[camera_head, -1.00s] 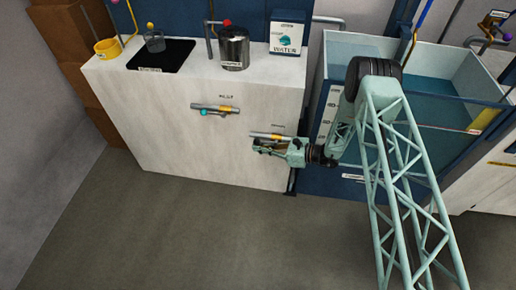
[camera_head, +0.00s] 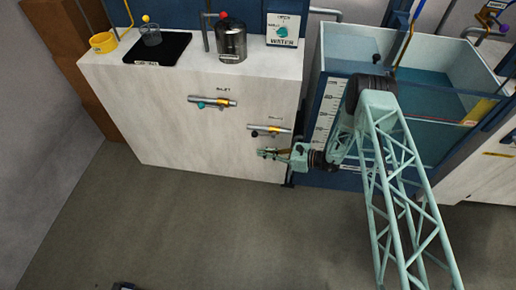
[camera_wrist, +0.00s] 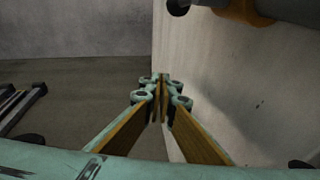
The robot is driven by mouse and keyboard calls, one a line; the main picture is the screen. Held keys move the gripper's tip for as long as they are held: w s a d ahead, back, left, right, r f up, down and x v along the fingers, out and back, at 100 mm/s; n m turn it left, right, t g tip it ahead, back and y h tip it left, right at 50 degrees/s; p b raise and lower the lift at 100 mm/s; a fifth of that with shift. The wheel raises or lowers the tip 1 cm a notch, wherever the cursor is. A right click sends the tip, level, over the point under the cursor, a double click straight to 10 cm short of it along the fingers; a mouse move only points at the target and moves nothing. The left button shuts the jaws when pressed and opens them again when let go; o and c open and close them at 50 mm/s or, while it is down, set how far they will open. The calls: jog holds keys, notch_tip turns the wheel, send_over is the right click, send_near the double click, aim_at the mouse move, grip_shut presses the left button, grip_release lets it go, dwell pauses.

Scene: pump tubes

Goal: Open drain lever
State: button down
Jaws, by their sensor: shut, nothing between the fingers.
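Two short grey pipe valves with yellow collars sit on the front of the white cabinet (camera_head: 170,120). The right valve (camera_head: 270,130) is just above my gripper (camera_head: 264,153); its label is too small to read. The left valve (camera_head: 212,102) has a teal knob. My gripper is shut and empty, pointing left in front of the cabinet face, below the right valve and apart from it. In the wrist view the closed fingertips (camera_wrist: 161,80) meet in the middle, and a grey pipe (camera_wrist: 285,10) with an orange-yellow collar (camera_wrist: 240,12) shows at upper right.
A blue-framed water tank (camera_head: 400,85) stands right of the cabinet, behind my arm. A metal canister (camera_head: 231,42), a water box (camera_head: 284,28), a black pad (camera_head: 157,50) and a yellow cup (camera_head: 103,42) are on the cabinet top. The floor (camera_head: 190,230) in front is mostly clear.

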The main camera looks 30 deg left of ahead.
jog(key=shift+w+d+f+p, duration=0.2)
jog(key=shift+d+f+p, duration=0.1)
jog(key=shift+d+f, duration=1.45)
jog(key=shift+d, duration=0.1)
